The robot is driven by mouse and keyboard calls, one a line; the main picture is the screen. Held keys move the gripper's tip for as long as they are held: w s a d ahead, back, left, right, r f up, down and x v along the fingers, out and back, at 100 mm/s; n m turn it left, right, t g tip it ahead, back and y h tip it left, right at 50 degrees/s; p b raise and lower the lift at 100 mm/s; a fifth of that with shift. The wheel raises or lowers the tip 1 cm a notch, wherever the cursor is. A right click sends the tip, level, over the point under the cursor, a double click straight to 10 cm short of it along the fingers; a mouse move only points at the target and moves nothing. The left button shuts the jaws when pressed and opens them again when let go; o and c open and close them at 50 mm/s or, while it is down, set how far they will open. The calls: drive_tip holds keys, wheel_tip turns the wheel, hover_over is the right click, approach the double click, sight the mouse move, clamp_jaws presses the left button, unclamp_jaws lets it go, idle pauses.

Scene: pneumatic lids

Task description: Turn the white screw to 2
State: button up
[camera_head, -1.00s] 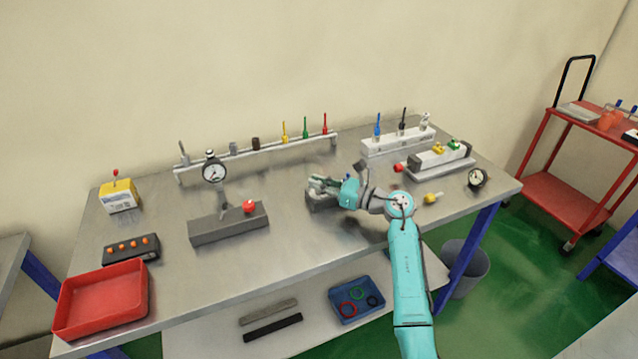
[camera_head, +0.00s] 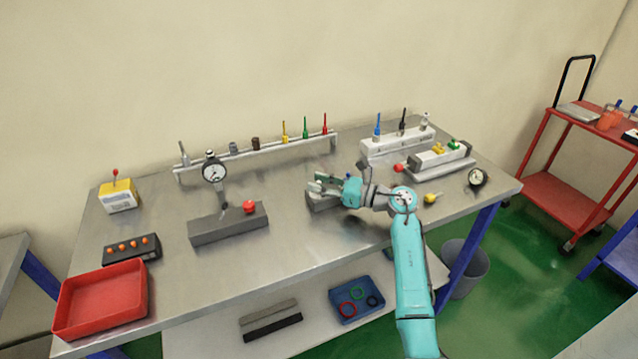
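My gripper (camera_head: 322,184) is at the middle of the bench, pointing left, just over a small grey block (camera_head: 322,203). The gripper and wrist cover much of the block's top. I cannot tell whether the fingers are open or shut on something. I cannot make out a white screw or any number marks there. A small white-topped piece (camera_head: 427,118) stands upright at the right end of the white rack (camera_head: 400,142), apart from my gripper. It is too small to tell whether it is a screw.
A grey block with a red knob (camera_head: 249,207) and dial gauge (camera_head: 214,172) stands left of my gripper. A white fixture with a red knob (camera_head: 440,160) stands to the right. A rail (camera_head: 270,147) runs behind. The bench front is mostly clear.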

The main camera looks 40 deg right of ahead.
drive_tip(key=v, duration=1.1)
drive_tip(key=shift+s+d, duration=0.15)
drive_tip(key=shift+s, duration=0.15)
